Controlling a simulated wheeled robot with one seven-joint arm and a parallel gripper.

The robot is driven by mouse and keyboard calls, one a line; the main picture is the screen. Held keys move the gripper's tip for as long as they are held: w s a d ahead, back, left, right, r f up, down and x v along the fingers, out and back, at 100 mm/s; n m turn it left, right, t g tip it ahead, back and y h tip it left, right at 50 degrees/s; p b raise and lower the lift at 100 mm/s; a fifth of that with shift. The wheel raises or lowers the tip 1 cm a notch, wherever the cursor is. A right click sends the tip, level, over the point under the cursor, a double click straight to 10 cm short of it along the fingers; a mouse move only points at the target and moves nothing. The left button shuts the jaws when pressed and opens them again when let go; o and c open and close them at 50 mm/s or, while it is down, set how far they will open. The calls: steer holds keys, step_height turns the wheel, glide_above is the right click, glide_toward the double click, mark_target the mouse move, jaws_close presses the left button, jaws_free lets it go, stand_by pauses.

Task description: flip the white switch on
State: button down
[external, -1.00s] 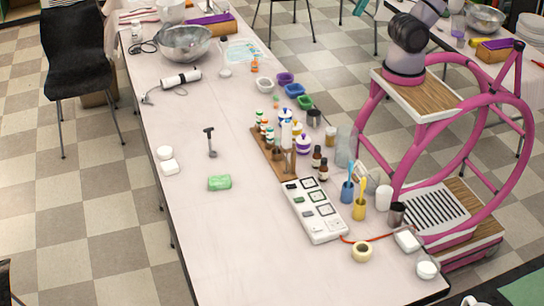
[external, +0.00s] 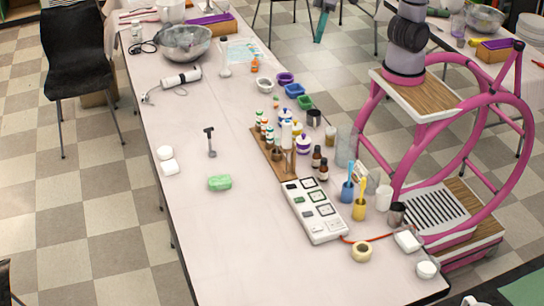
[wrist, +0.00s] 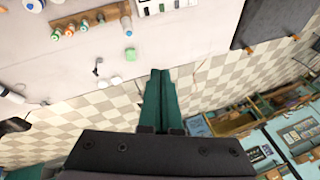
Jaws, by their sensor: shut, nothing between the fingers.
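The white power strip (external: 319,214) lies on the table, right of its middle, with several sockets and a row of switches. A dark and a green switch sit toward its far end; a white switch (external: 318,227) sits near its close end. Its on or off position is too small to tell. Part of the strip shows at the top edge of the wrist view (wrist: 165,5). My gripper (external: 320,40) hangs at the top of the external view, far from the strip. Its green fingers (wrist: 160,72) are together and empty in the wrist view.
A wooden rack of bottles (external: 274,157) stands beyond the strip. Brown bottles, a blue cup (external: 347,192) and a yellow cup (external: 359,209) stand close on its right. A tape roll (external: 361,251) and red cord lie near its close end. Green soap (external: 219,183) lies left; the table's front-left is clear.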

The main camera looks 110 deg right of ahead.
steer(key=w+a+f+g, duration=0.1)
steer(key=w+a+f, duration=0.6)
steer(key=a, duration=0.1)
steer(key=n+g+h, duration=0.2)
steer(key=n+h, duration=0.1)
glide_above(313, 229)
steer(key=s, duration=0.2)
step_height(313, 229, down, 28)
steer(key=f, duration=0.4)
steer(key=w+f, duration=0.1)
steer(key=f, duration=0.8)
steer(key=shift+w+f, duration=0.35)
steer(key=shift+f, duration=0.05)
steer(key=shift+f, duration=0.1)
